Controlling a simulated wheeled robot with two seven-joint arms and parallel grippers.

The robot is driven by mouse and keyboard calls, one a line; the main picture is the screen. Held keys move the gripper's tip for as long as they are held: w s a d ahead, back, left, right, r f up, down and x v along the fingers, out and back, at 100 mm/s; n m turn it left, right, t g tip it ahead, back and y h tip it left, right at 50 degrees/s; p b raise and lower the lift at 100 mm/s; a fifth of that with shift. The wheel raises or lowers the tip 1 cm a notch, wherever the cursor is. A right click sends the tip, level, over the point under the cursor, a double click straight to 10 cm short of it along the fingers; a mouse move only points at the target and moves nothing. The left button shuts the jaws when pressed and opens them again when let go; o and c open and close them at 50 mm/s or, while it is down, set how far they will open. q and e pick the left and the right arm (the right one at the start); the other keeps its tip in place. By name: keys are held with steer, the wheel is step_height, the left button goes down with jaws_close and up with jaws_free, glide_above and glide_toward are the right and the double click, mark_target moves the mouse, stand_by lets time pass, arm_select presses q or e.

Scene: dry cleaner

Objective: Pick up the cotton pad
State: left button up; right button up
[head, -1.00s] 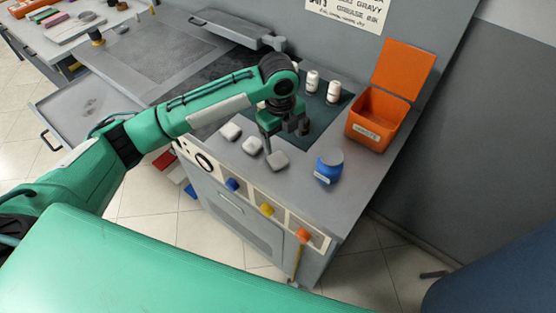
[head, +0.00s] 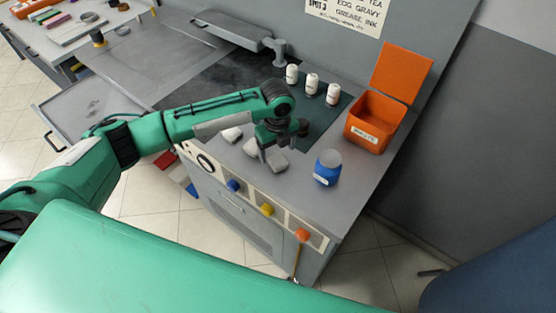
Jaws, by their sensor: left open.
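Several whitish, rounded cotton pads lie in a row on the grey counter. The left pad (head: 231,135) is in plain view. The middle pad (head: 250,148) is partly hidden behind my gripper, and the right pad (head: 277,163) lies nearest the blue jar. My left gripper (head: 277,149) is open and points down, low over the middle and right pads. Its fingers cover part of them, and I cannot tell whether they touch a pad. My right gripper is not in view.
A blue jar (head: 327,168) with a grey lid stands to the right of the pads. An open orange bin (head: 366,139) stands at the counter's right end. White bottles (head: 312,84) stand on a dark mat (head: 326,116) behind. Coloured knobs line the front panel.

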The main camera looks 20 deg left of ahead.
mark_target(278, 160)
arm_select(q)
step_height(278, 160, down, 4)
steer(key=shift+d+r+p, duration=0.1)
steer(key=shift+r+p, duration=0.15)
steer(key=shift+p, duration=0.55)
steer(key=shift+f, duration=0.4)
steer(key=shift+c, duration=0.3)
steer(key=c, duration=1.1)
steer(key=shift+o, duration=0.2)
step_height(278, 160, up, 20)
steer(key=b, duration=0.5)
